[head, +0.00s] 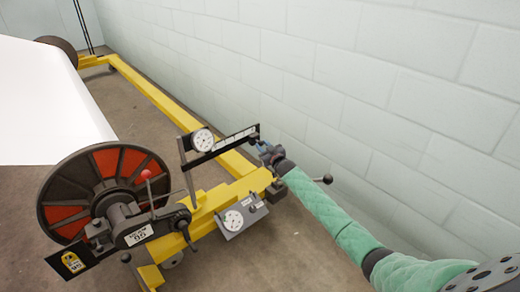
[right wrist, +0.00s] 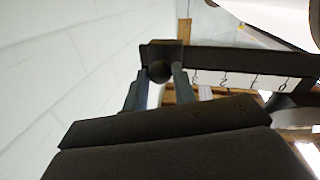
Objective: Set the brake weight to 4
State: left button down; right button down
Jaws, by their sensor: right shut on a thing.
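A dark lever arm with a white scale strip (head: 237,138) sticks out over the yellow frame; its scale (right wrist: 245,82) also shows in the right wrist view with small marks. My right gripper (head: 267,151) is at the outer, right end of this arm. In the right wrist view its two fingers (right wrist: 160,82) are shut on a dark round knob, seemingly of the brake weight (right wrist: 159,71), left of the visible marks. The fingers and the gripper body hide much of the weight, and its exact scale reading cannot be told. My left gripper is not in view.
A large black and red wheel (head: 106,190) is at left. A yellow frame (head: 165,97) runs along the pale block wall (head: 340,85), close to my right arm.

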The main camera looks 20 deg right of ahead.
jog(key=shift+w+d+r, duration=0.1)
jog(key=shift+d+r, duration=0.05)
jog(key=shift+d, duration=0.1)
jog(key=c, duration=1.3)
grip_release()
jog(key=shift+c, duration=0.2)
jog(key=shift+o, duration=1)
jog(key=s, duration=0.7)
jog(key=shift+s+d, duration=0.35)
jog(key=shift+s, duration=0.05)
